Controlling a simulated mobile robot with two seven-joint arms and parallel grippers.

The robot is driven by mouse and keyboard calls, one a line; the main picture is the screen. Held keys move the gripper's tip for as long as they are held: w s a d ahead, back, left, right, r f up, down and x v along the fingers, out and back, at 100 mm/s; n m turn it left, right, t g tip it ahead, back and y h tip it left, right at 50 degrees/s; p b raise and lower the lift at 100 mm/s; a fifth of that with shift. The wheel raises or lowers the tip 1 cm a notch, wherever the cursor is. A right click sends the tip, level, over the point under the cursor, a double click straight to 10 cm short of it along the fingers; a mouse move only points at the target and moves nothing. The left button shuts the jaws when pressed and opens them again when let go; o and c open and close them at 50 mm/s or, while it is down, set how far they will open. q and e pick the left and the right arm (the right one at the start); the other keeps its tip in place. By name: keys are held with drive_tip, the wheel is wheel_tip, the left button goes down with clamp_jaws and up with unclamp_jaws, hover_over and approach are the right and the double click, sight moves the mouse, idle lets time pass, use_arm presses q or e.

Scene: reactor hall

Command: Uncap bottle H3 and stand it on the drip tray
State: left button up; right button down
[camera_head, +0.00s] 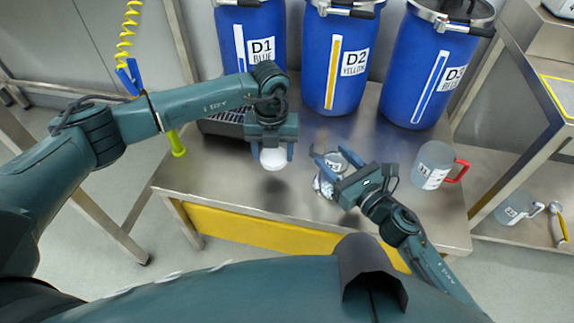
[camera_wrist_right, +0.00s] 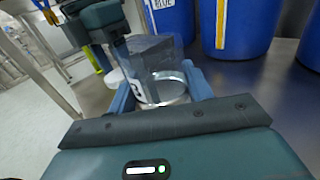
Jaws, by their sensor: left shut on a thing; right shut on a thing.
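Bottle H3 (camera_head: 335,163) is clear, with a white label, and stands over the right half of the steel table. My right gripper (camera_head: 328,172) is shut on it; the clear bottle also shows between its fingers in the right wrist view (camera_wrist_right: 160,88). No cap shows on the bottle. My left gripper (camera_head: 272,150) is shut on a white round cap (camera_head: 273,160), held apart from the bottle, to its left. The dark grated drip tray (camera_head: 222,122) lies behind and left of my left gripper, which partly hides it. I cannot tell whether the bottle touches the table.
Blue drums D1 (camera_head: 233,40), D2 (camera_head: 333,85) and D3 (camera_head: 408,85) line the table's back. A grey jug (camera_head: 432,160) with a red handle stands at the right. A green-yellow tool (camera_head: 176,146) hangs at the left edge. The front middle of the table is clear.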

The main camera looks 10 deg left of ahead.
sight(275, 174)
use_arm(q)
drive_tip(key=shift+f, duration=2.7)
drive_tip(key=shift+f, duration=0.15)
drive_tip(key=o, duration=1.1)
wheel_tip(275, 174, up, 12)
drive_tip(key=shift+r, duration=0.25)
